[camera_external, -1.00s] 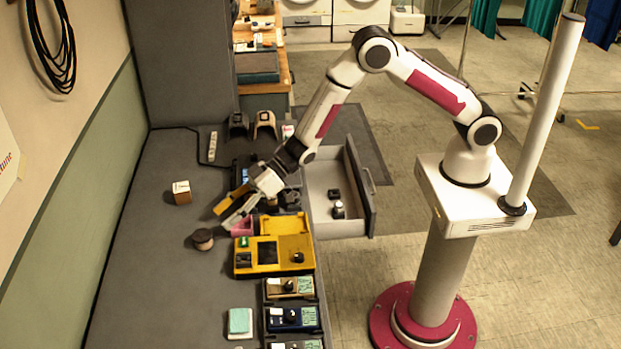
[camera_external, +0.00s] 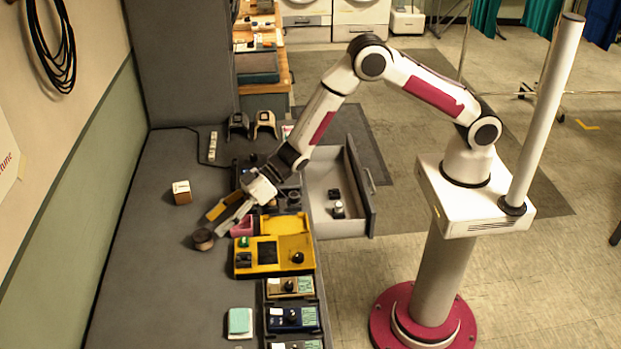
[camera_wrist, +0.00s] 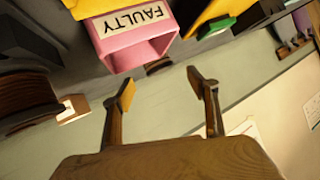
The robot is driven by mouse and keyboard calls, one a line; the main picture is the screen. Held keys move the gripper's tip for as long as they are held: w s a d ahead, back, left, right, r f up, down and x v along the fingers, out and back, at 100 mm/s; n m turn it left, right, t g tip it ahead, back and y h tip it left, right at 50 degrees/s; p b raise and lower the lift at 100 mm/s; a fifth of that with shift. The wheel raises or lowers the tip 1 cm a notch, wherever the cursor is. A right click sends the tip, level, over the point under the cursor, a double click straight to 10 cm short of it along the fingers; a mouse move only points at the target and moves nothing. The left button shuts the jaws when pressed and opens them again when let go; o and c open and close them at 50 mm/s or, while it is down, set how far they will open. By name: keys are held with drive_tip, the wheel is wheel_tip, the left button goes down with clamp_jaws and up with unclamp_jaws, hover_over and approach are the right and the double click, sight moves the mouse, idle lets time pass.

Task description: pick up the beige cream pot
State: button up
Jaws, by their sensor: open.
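A squat round pot (camera_external: 203,239), brownish-beige with a darker top, stands on the grey bench left of the pink bin. It is the likeliest cream pot, but its color is hard to tell. My gripper (camera_external: 221,216) is open above the bench, pointing down-left, with its fingertips close to the pot's upper right. Contact cannot be told. In the wrist view my gripper (camera_wrist: 160,88) shows two spread fingers with nothing between them. A small brown round thing (camera_wrist: 158,66) partly shows past the pink bin there; it may be the same pot.
The pink bin (camera_external: 242,226), labelled FAULTY in the wrist view (camera_wrist: 135,50), stands close beside my fingers. A yellow case (camera_external: 270,257) lies nearer the camera. A white-topped brown cube (camera_external: 182,193) stands farther back. An open drawer (camera_external: 338,228) is at right. The bench's left side is clear.

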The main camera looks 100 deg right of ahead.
sight(209, 231)
drive_tip(key=shift+f+x, duration=0.25)
drive_tip(key=shift+x, duration=2.2)
drive_tip(key=c, duration=1.2)
